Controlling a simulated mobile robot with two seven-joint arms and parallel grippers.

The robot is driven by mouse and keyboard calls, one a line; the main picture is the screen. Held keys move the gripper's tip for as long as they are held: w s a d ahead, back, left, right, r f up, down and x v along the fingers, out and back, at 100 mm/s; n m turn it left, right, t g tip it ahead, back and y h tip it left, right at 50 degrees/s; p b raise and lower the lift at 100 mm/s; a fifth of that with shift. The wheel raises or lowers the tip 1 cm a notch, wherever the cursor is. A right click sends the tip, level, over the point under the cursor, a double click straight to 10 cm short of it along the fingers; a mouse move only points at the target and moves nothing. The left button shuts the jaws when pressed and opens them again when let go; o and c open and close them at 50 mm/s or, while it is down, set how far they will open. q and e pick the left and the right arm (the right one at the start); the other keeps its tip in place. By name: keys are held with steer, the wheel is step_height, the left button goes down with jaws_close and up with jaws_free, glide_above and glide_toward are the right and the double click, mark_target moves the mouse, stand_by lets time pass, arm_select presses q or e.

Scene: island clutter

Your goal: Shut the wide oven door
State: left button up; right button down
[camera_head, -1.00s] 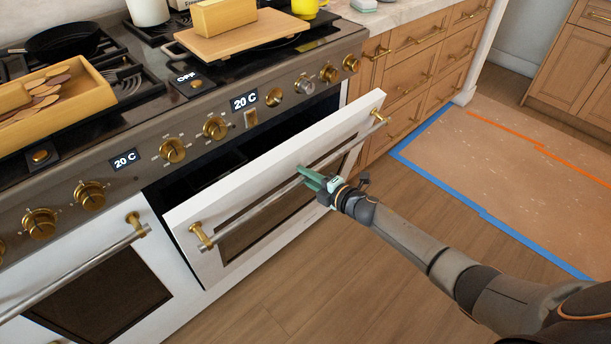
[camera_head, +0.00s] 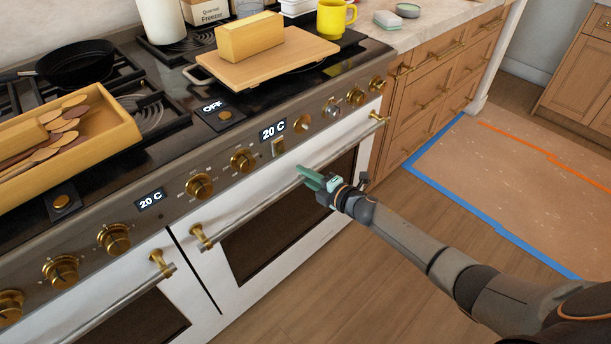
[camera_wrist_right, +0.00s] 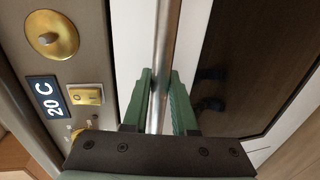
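The wide oven door (camera_head: 228,218) is white with a dark window and a long metal bar handle (camera_head: 248,208) on brass mounts. In the head view it stands upright and looks flush with the stove front, with no dark opening above it. My right gripper (camera_head: 312,179) is at the handle, right of its middle. In the right wrist view its green fingers (camera_wrist_right: 161,95) lie on both sides of the handle bar (camera_wrist_right: 161,50), close around it. The fingertips' exact contact is hard to see. My left gripper is not in view.
A second, narrower oven door (camera_head: 135,325) is at the lower left. Brass knobs (camera_head: 199,186) line the panel above the doors. A utensil box (camera_head: 120,125) and cutting board (camera_head: 260,58) sit on the stovetop. The wooden floor (camera_head: 335,290) in front is clear.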

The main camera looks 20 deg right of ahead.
steer(key=c, duration=0.7)
jaws_free()
steer(key=shift+s, duration=0.15)
steer(key=shift+s+d, duration=0.1)
steer(key=shift+s+d+r, duration=0.1)
steer(key=shift+s, duration=0.15)
steer(key=p+v, duration=0.2)
steer(key=v, duration=0.9)
steer(key=shift+s, duration=0.3)
steer(key=shift+d+r, duration=0.1)
